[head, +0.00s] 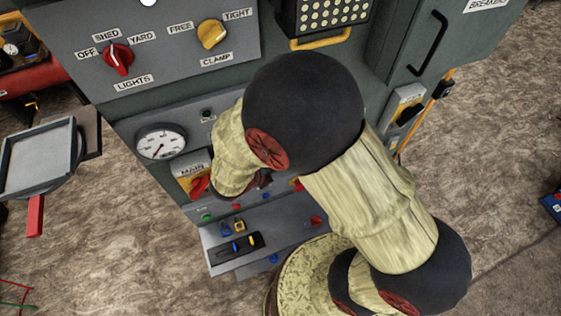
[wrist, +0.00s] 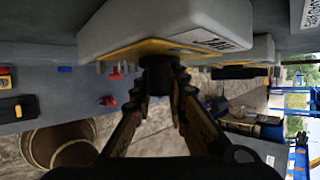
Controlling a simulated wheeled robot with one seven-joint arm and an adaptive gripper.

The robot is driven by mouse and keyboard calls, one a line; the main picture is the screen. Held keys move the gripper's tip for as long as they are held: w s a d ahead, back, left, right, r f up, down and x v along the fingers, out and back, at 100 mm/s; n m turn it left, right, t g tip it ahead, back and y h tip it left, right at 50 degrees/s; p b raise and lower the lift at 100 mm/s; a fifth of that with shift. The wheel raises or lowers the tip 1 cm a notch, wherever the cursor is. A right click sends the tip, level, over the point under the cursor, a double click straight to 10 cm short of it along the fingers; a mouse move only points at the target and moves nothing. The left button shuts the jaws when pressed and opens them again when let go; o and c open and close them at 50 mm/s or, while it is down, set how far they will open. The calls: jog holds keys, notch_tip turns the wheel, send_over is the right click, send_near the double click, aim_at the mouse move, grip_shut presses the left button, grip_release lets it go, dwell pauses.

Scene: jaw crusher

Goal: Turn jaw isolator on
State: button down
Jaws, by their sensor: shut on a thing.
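In the wrist view my gripper (wrist: 160,92) is shut on a dark handle (wrist: 158,70). The handle sticks out from a yellow plate on a grey isolator box (wrist: 150,22). In the head view my arm hides my gripper and this isolator. The isolator marked MAIN (head: 192,168), with a red handle, shows just left of my arm.
A second grey box (wrist: 252,55) stands beside the held one in the wrist view. The head view shows a round gauge (head: 161,143), a red lights knob (head: 118,58), a yellow clamp knob (head: 212,34) and a ledge (head: 215,262) with small parts below.

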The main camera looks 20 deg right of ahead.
dwell(0.3)
jog(key=shift+d+r+m+y+p, duration=0.15)
jog(key=shift+m+y+p, duration=0.15)
jog(key=shift+y+p, duration=0.7)
jog(key=shift+y, duration=0.9)
jog(key=m+y+p, duration=0.1)
jog(key=y, duration=0.5)
jog(key=shift+d+m+g+y+p, duration=0.1)
jog(key=shift+m+g+y+p, duration=0.2)
jog(key=shift+m+y+p, duration=0.1)
jog(key=y, duration=0.3)
jog(key=shift+f+m, duration=0.25)
jog(key=shift+m, duration=0.05)
jog(key=shift+m+y+b, duration=0.3)
jog(key=shift+y+b, duration=0.15)
jog(key=shift+y, duration=1.05)
jog(key=c, duration=1.8)
grip_release()
jog(key=shift+r, duration=0.1)
